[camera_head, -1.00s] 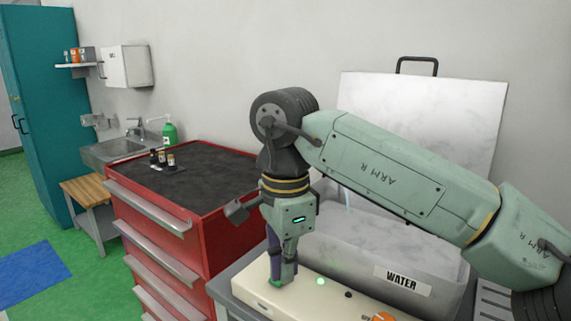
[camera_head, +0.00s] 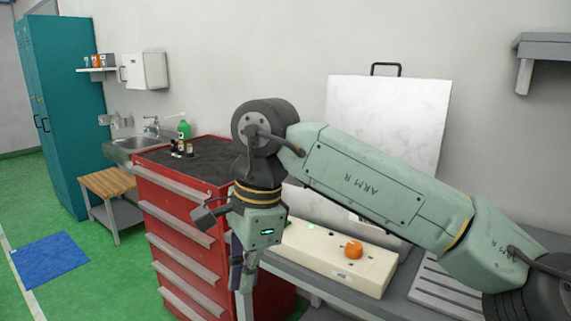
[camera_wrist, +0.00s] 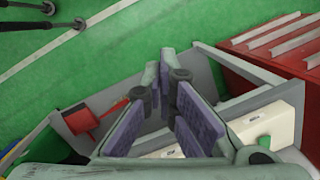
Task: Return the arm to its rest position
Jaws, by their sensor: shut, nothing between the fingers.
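My arm reaches in from the right in the head view, its wrist bent down. My gripper (camera_head: 243,283) points down, shut and empty, in front of the left end of the cream control box. In the wrist view my gripper (camera_wrist: 168,65) shows its purple-padded fingers with green floor beyond the tips. The cream control box (camera_head: 375,268) has an orange knob (camera_head: 354,250) and a lit green light (camera_head: 311,227). The box also shows in the wrist view (camera_wrist: 275,124), to the right of the fingers. I see no contact between the gripper and the box.
A white board (camera_head: 388,115) stands behind my arm. A grey shelf (camera_head: 545,48) is upper right. Green floor is open at left around a blue mat (camera_head: 48,262).

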